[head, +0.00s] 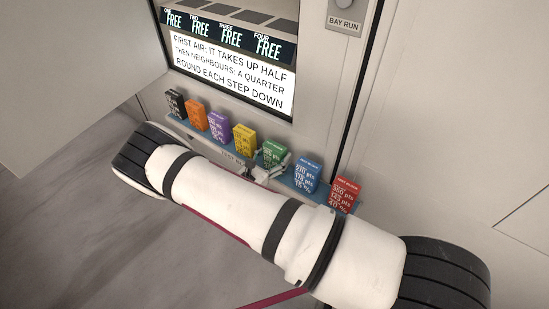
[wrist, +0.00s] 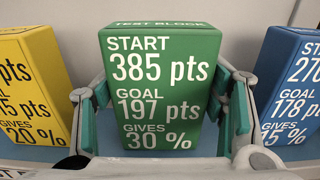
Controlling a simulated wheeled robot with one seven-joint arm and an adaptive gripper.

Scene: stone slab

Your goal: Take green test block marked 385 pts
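The green test block (head: 272,152) stands upright on a blue shelf (head: 212,142), between the yellow and blue blocks. In the wrist view the green block (wrist: 160,90) fills the middle and reads START 385 pts, GOAL 197 pts, GIVES 30 %. My gripper (wrist: 165,125) is open, with one finger on each side of the block's lower part. A gap shows at the right finger; whether the left finger touches cannot be told. In the head view my gripper (head: 268,172) is at the block's front, and my arm hides part of the shelf.
The yellow block (wrist: 30,95) and blue block (wrist: 293,90) stand close on either side. Black (head: 176,103), orange (head: 195,115), purple (head: 217,127) and red (head: 343,194) blocks share the shelf. Behind is a panel with a lit sign (head: 232,72).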

